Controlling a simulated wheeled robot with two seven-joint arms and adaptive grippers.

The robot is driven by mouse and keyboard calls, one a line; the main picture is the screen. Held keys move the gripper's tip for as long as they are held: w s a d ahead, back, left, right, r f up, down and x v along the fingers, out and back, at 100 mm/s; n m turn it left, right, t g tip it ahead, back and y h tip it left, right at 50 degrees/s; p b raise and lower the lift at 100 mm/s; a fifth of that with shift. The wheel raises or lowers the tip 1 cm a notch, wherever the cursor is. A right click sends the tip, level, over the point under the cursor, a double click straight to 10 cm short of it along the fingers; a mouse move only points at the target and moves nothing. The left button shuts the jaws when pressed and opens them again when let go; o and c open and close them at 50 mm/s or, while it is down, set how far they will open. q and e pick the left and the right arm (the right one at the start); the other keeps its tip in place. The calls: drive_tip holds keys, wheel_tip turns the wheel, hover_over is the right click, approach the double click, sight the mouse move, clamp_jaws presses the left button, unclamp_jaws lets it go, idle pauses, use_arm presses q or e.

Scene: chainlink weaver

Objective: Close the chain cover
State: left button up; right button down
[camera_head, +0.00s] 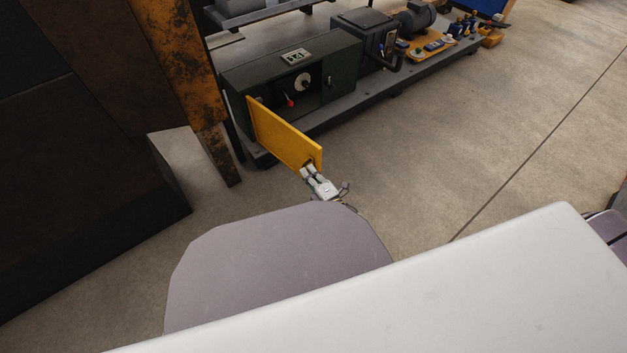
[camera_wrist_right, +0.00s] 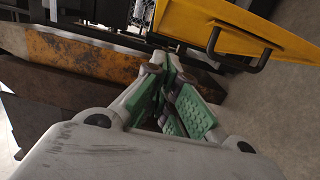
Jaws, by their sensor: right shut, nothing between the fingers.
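The chain cover (camera_head: 284,136) is a flat yellow panel. In the head view it stands open, swung out from the front of a dark green machine box (camera_head: 290,78). It also shows at the upper right of the right wrist view (camera_wrist_right: 240,27), with a black bar handle (camera_wrist_right: 237,57) on its face. My right gripper (camera_head: 307,170) is at the near, free end of the cover. Its green-padded fingers (camera_wrist_right: 169,75) are shut and empty, beside the handle and not around it. Whether the fingers touch the panel cannot be told. My left gripper is not in view.
A rusty orange post (camera_head: 185,70) and dark structure stand at the left, close to the cover. The machine box sits on a long grey base (camera_head: 340,107) with a motor (camera_head: 416,18) farther along. The concrete floor (camera_head: 460,150) at the right is clear.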

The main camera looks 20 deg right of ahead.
drive_tip(key=w+d+b, duration=0.2)
drive_tip(key=w+b, duration=0.1)
drive_tip(key=w, duration=0.3)
drive_tip(key=shift+w+d, duration=0.15)
drive_tip(key=shift+d, duration=0.05)
drive_tip(key=shift+d, duration=0.1)
idle(0.7)
